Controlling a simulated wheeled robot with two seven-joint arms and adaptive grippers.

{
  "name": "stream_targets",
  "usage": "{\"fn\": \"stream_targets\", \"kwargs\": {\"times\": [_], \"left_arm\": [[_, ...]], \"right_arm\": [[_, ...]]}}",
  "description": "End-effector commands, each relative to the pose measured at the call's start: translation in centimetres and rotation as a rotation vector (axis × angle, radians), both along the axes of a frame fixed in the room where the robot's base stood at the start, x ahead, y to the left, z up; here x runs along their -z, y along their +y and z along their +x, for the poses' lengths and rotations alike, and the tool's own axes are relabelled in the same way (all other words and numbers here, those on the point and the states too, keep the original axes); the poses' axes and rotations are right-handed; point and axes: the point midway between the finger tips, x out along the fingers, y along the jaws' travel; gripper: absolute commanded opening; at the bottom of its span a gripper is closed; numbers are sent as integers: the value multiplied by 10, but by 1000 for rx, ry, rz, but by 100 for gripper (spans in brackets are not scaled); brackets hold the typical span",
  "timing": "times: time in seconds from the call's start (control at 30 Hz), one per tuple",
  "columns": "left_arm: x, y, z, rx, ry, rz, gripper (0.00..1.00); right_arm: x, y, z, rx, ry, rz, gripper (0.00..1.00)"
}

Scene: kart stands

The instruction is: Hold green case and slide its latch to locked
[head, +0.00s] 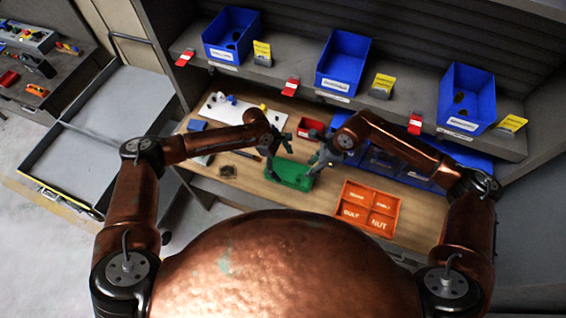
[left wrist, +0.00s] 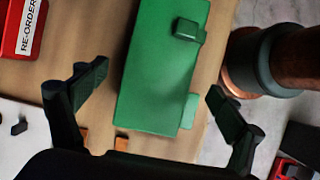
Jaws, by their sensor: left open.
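The green case (head: 289,174) lies on the wooden bench top in front of me. In the left wrist view the case (left wrist: 160,65) fills the middle, with a small raised green block (left wrist: 187,29) near one long edge and a paler green tab (left wrist: 189,110) further down that edge. I cannot tell which is the latch. My left gripper (head: 271,150) is open above the case; its fingers (left wrist: 158,98) show on either side of it, apart from it. My right gripper (head: 320,158) is at the case's right end; whether it grips the case is unclear.
An orange compartment tray (head: 368,211) lies right of the case. A red bin (head: 311,128) and a white board (head: 214,108) are behind. Blue bins (head: 344,63) stand on the shelf above. A dark patch of small items (head: 240,163) lies left of the case.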

Motion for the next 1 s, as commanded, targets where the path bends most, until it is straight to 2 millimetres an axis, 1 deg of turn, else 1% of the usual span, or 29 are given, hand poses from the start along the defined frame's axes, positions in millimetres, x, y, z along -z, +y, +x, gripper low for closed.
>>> {"fn": "stream_targets", "kwargs": {"times": [0.3, 0.5, 0.63, 0.87, 0.9, 1.0], "left_arm": [[41, -17, -6, -1, 1, 0, 88], [62, -25, -8, 0, -1, -1, 88], [67, -26, -8, 0, -1, 0, 88], [68, -27, -8, -1, -2, -1, 88], [68, -27, -8, -1, -2, -1, 88], [68, -27, -8, -1, -2, -1, 81]], "right_arm": [[0, 0, 0, 0, 0, 0, 29], [0, 0, 0, 0, 0, 0, 29], [0, 0, 0, 0, 0, 0, 29], [0, 0, 0, 0, 0, 0, 29], [0, 0, 0, 0, 0, 0, 29], [0, 0, 0, 0, 0, 0, 29]]}}
